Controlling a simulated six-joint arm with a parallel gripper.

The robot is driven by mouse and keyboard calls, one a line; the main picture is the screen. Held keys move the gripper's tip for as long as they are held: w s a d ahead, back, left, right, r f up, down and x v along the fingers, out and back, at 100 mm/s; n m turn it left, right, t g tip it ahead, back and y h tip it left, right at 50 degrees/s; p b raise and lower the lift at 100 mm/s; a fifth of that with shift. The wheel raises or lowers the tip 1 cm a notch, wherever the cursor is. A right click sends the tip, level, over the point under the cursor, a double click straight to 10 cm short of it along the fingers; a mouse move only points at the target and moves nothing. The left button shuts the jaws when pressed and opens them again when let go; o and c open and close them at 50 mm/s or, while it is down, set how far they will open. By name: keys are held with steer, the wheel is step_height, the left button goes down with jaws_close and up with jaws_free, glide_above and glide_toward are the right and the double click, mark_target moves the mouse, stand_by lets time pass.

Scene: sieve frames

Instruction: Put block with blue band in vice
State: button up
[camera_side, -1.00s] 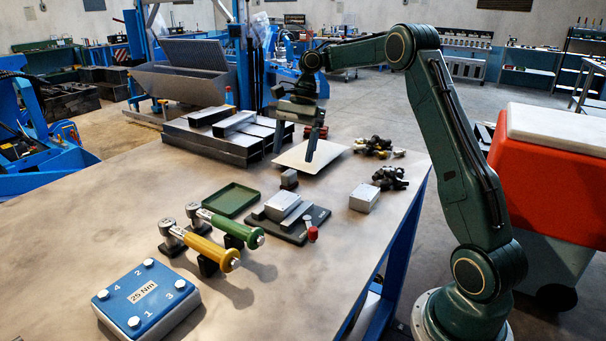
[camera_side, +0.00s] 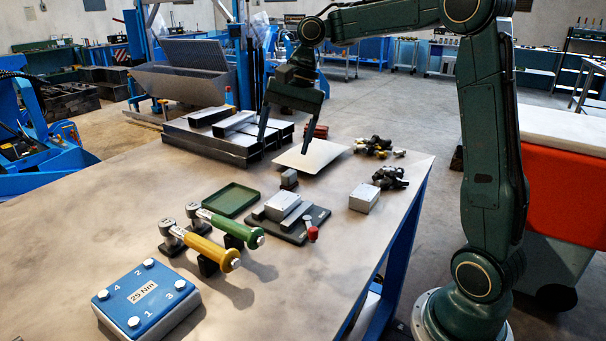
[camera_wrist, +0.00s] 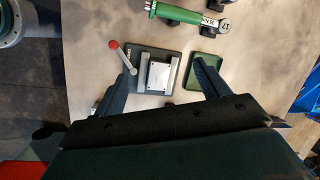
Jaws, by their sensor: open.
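The vice (camera_side: 310,222) has a dark base, grey jaws and a red-knobbed lever, and stands mid-table. It also shows in the wrist view (camera_wrist: 174,58). A silver-topped block or jaw piece (camera_side: 284,203) sits on it; I cannot tell which. A pale grey block (camera_side: 364,199) stands on the table to the right of the vice, and a small dark block (camera_side: 289,179) stands behind it. I can make out no blue band on any of them. My gripper (camera_side: 287,130) is open and empty, high above the table behind the vice.
A green tray (camera_side: 231,201) lies left of the vice. Green- and yellow-handled tools (camera_side: 208,249) and a blue-topped box (camera_side: 145,292) are nearer. A pale plate (camera_side: 312,157), dark metal bars (camera_side: 215,145) and dark fittings (camera_side: 390,178) lie behind. The left tabletop is clear.

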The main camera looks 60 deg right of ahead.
steer(key=s+a+r+n+t+h, duration=0.1)
steer(key=s+a+r+n+t, duration=0.15)
steer(key=s+a+n, duration=0.65)
steer(key=s+d+f+n+t+h, duration=0.1)
steer(key=s+f+n, duration=0.1)
steer(key=s, duration=0.5)
steer(key=s+d+f+n+h, duration=0.1)
steer(key=s+d+f+n, duration=0.1)
steer(key=s, duration=0.5)
steer(key=shift+d+f+t, duration=0.15)
steer(key=shift+f+t, duration=0.2)
steer(key=shift+f, duration=0.05)
steer(key=shift+c, duration=0.2)
